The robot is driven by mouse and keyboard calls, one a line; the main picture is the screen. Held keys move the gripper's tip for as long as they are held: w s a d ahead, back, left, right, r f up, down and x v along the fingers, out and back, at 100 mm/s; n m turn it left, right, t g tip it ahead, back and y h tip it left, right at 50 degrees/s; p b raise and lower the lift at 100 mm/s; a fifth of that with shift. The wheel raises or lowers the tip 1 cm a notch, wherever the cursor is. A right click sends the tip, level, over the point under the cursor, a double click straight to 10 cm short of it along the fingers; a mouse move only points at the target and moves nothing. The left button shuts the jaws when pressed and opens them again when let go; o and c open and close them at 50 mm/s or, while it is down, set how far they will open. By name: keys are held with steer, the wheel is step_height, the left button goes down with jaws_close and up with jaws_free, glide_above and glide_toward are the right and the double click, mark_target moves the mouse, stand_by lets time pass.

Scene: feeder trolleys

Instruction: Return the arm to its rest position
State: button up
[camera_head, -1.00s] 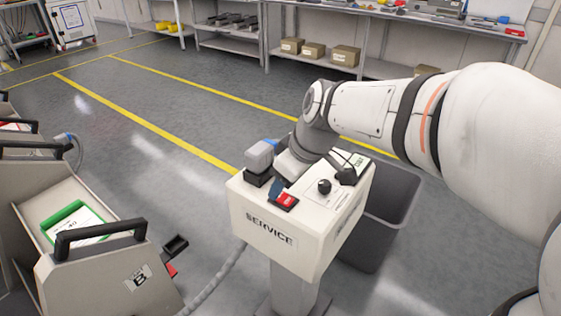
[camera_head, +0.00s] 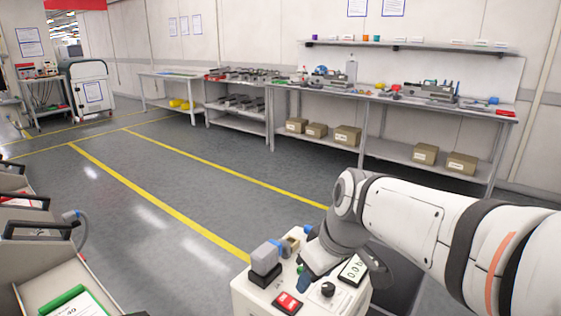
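My white arm with an orange band reaches in from the right in the head view. It bends down at a grey wrist over the white service box. My gripper (camera_head: 310,282) is partly hidden by the wrist; a dark blue-grey end shows low over the box top, and I cannot tell if its fingers are apart or whether it touches the box. The service box (camera_head: 252,300) carries a grey and blue connector (camera_head: 265,258) in a black socket, a red switch (camera_head: 288,303), a black knob (camera_head: 328,290) and a small display (camera_head: 352,270).
A dark bin (camera_head: 395,285) stands behind the box, partly covered by my arm. Trolleys with black handles (camera_head: 38,225) stand at left, one holding a green-edged card (camera_head: 75,302). A long workbench (camera_head: 400,97) lines the back wall. The floor between yellow lines is clear.

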steer(key=s+d+r+m+h+p, duration=0.2)
steer(key=s+d+r+m+p, duration=0.5)
steer(key=p, duration=0.5)
steer(key=shift+s+d+r+m+h, duration=0.35)
steer(key=shift+s+r, duration=0.25)
steer(key=shift+r, duration=0.25)
